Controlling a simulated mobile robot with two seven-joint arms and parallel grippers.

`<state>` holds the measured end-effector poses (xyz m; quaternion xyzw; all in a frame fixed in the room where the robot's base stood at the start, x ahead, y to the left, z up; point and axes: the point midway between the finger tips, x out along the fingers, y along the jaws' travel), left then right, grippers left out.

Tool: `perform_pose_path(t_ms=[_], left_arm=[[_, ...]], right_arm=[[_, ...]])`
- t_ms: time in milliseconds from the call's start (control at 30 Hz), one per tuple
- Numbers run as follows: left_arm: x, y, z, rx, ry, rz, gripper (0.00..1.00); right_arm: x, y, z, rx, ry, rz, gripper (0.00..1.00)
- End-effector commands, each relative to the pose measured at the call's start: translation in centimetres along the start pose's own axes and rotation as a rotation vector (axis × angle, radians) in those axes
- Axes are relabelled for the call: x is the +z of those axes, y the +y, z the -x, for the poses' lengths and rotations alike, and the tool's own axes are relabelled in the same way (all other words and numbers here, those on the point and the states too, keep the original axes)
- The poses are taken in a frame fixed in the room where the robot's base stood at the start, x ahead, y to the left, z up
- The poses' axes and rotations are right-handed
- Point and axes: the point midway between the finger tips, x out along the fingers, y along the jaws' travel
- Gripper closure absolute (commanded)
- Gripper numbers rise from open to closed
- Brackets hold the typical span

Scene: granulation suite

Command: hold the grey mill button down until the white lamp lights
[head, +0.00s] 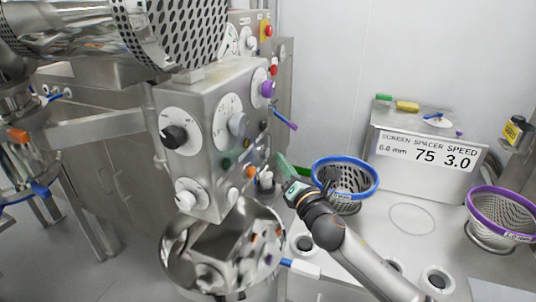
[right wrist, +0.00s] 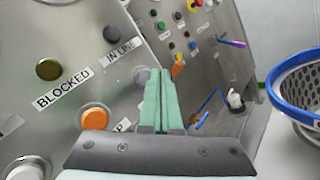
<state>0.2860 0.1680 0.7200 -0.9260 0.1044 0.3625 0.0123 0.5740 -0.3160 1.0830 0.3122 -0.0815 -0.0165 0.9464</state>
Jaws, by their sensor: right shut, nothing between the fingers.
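In the right wrist view a round grey button (right wrist: 140,77) sits on the steel panel beside the orange button (right wrist: 95,118), partly covered by my fingers. My right gripper (right wrist: 168,85) has its green fingers shut and empty. Their tips overlap the edge of the grey button in this view; I cannot tell whether they touch it. In the head view the right gripper (head: 282,163) is just right of the mill's steel control box (head: 205,100). No lit white lamp stands out. My left gripper is not in view.
A blue-rimmed perforated basket (head: 345,163) stands just right of the right gripper. A purple-rimmed basket (head: 503,205) is at the far right. A steel bowl (head: 180,262) is below the box.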

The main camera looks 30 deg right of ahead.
Motion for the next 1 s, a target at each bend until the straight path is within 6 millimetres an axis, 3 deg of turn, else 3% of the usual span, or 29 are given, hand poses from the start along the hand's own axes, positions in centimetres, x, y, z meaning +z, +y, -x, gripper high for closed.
perform_pose_path(t_ms=[1000], left_arm=[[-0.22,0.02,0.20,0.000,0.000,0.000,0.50]], right_arm=[[-0.60,0.59,-0.84,0.000,0.000,-0.001,1.00]])
